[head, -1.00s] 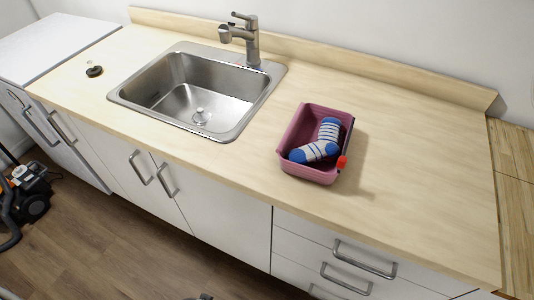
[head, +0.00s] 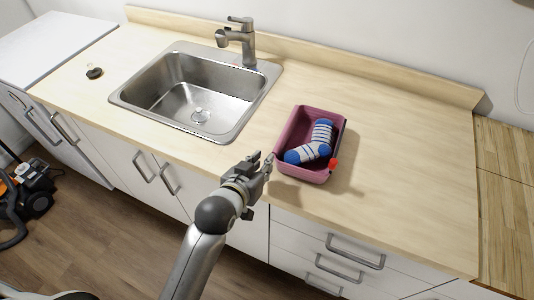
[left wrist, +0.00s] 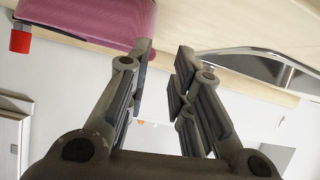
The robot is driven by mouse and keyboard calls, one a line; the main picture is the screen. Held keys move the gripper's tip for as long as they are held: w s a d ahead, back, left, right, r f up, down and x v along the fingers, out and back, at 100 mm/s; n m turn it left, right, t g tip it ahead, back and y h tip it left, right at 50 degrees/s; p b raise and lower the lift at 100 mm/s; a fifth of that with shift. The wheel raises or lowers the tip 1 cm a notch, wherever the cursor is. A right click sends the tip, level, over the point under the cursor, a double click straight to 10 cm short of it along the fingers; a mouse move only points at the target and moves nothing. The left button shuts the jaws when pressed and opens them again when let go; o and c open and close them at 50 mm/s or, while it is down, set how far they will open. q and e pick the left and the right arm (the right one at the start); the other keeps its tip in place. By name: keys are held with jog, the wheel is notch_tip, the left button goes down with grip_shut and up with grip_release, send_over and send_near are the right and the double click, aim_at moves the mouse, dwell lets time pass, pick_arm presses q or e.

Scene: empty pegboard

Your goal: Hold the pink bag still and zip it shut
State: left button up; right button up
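The pink bag (head: 292,137) sits on the wooden counter as an open-topped box, with a blue-and-white striped sock (head: 314,144) inside. A red tab (head: 334,164), perhaps the zip pull, is at its right front side; it also shows in the left wrist view (left wrist: 20,41). My left gripper (head: 264,164) is at the bag's front left corner, over the counter's front edge. Its fingers are apart with nothing between them. In the left wrist view the bag (left wrist: 85,20) is upper left, close beside one finger; I cannot tell whether they touch. My right gripper is not in view.
A steel sink (head: 160,100) with a faucet (head: 240,40) lies left of the bag. A small dark stopper (head: 94,72) lies at the far left. The counter (head: 410,150) right of the bag is clear. Drawers with handles are below.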

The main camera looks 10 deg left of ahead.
aim_at(278, 144)
pick_arm(q)
jog(key=shift+w+d+r+t+h, duration=0.3)
jog(key=shift+w+d+r+t, duration=0.2)
jog(key=shift+w+d+r, duration=0.3)
jog(key=shift+w, duration=0.1)
jog(key=p+x, duration=0.1)
jog(key=x, duration=0.9)
jog(key=shift+w+a+f+p, duration=0.1)
jog(key=shift+f+p, duration=0.1)
jog(key=shift+p, duration=0.15)
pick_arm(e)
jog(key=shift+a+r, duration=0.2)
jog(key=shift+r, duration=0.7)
pick_arm(q)
grip_shut()
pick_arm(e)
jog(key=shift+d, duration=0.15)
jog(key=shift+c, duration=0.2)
